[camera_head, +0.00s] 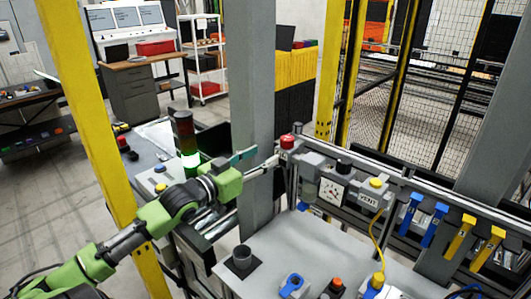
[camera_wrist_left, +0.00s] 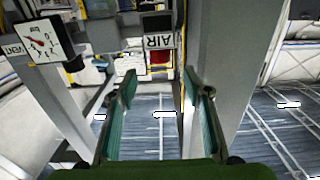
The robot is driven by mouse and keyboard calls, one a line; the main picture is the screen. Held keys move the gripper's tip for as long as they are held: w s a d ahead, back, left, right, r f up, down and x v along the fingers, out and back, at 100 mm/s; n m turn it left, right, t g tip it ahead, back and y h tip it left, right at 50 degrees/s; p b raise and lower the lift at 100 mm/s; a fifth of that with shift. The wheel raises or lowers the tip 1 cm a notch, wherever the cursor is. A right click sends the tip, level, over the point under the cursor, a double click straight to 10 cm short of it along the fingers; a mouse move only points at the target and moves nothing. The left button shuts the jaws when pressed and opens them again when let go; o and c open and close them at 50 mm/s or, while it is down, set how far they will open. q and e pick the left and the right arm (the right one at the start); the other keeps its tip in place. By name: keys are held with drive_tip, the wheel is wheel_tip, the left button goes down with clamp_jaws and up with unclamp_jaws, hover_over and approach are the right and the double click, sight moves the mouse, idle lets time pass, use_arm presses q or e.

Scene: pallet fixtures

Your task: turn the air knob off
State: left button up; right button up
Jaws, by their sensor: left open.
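The air knob (camera_head: 287,142) is a red cap on top of a grey block at the left end of the fixture rail. In the left wrist view the red knob (camera_wrist_left: 160,57) shows beside a white AIR label (camera_wrist_left: 160,41), straight ahead between the fingertips. My left gripper (camera_head: 259,160) is just left of the knob in the head view, its teal fingers pointing toward it. In the left wrist view the left gripper (camera_wrist_left: 160,82) is open, with nothing between its fingers. It appears apart from the knob. My right gripper is not in view.
A pressure gauge (camera_head: 331,191) and a yellow VENT button (camera_head: 376,183) stand along the rail to the right. A grey post (camera_head: 252,80) rises close behind the left gripper. A stack light (camera_head: 186,140) stands left of it. The grey table (camera_head: 300,250) lies below.

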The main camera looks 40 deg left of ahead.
use_arm(q)
drive_tip(key=d+f+n+g+y, duration=0.1)
drive_tip(key=d+f+n+y, duration=0.15)
drive_tip(key=d+f, duration=0.2)
drive_tip(key=n+y, duration=0.4)
drive_tip(key=y, duration=0.2)
approach(286, 143)
drive_tip(key=shift+m+g, duration=0.25)
drive_tip(key=shift+g, duration=0.05)
drive_tip(key=p+x, duration=0.1)
drive_tip(key=x, duration=0.2)
drive_tip(key=p+x, duration=0.1)
drive_tip(key=x, duration=0.3)
drive_tip(key=p+x, duration=0.2)
drive_tip(key=x, duration=0.2)
drive_tip(key=shift+w+r, duration=0.1)
drive_tip(key=shift+r, duration=0.25)
drive_tip(key=shift+w+a+f, duration=0.1)
drive_tip(key=shift+w+a, duration=0.05)
drive_tip(key=shift+w, duration=0.35)
drive_tip(key=c, duration=1.1)
